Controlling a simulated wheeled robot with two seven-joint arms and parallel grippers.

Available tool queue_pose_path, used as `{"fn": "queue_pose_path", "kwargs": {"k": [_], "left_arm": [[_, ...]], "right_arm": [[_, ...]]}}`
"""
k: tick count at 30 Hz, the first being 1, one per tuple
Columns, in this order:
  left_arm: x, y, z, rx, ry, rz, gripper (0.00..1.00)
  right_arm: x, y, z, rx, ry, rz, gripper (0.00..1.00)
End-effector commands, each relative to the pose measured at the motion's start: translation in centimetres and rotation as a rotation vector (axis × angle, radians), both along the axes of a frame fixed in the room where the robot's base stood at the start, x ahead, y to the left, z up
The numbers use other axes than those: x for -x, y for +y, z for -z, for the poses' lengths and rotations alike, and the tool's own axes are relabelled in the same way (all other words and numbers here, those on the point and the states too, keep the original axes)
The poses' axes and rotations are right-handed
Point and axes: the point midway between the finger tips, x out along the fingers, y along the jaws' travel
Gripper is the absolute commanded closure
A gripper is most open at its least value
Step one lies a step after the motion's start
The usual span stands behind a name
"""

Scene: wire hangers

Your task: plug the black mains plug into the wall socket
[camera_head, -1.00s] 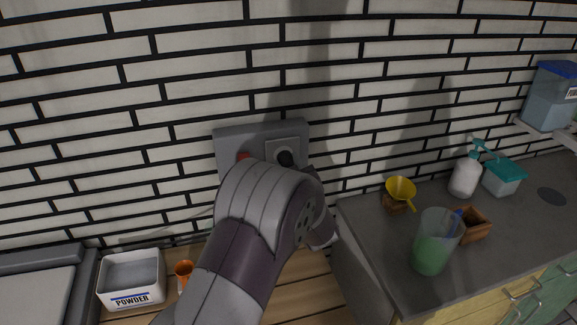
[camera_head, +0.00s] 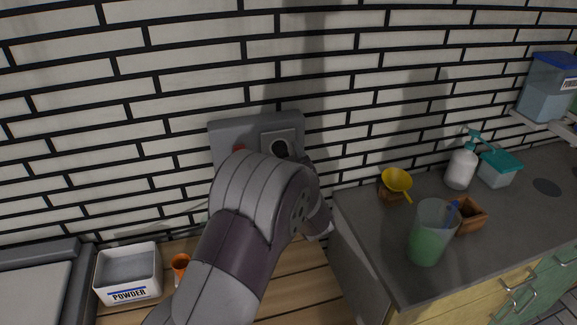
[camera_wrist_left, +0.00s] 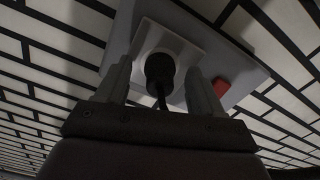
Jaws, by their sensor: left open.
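The black mains plug (camera_wrist_left: 159,68) sits at the wall socket (camera_wrist_left: 182,47), a pale square plate on a grey panel; it appears to be in the socket. Its black cable hangs down from it in the left wrist view. My left gripper (camera_wrist_left: 158,80) is open, with one finger on each side of the plug and gaps between them. My left fingers are mostly hidden there behind the wrist. My right gripper is not in view.
A red switch (camera_wrist_left: 221,87) is beside the socket on the panel. A white powder box (camera_head: 129,274) and an orange cup (camera_head: 180,265) stand on the wooden surface at lower left. The grey counter (camera_head: 375,245) at right holds a yellow funnel (camera_head: 397,180) and a green jug (camera_head: 428,245).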

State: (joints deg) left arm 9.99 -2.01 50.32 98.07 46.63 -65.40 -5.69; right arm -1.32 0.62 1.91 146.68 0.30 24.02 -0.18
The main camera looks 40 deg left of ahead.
Motion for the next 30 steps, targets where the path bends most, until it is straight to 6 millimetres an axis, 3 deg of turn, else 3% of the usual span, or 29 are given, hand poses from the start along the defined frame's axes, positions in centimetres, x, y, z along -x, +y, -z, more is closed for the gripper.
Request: {"fn": "queue_pose_path", "kwargs": {"k": [15, 21, 30], "left_arm": [[6.5, -8.3, 0.1, 0.0, 0.0, 0.004, 0.33], [7.5, -9.4, 0.0, 0.0, 0.0, 0.0, 0.33], [7.6, -9.4, 0.0, 0.0, 0.0, -0.001, 0.33]], "right_arm": [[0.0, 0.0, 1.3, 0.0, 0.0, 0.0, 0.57], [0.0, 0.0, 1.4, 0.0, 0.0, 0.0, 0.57], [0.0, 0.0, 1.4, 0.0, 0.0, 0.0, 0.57]]}}
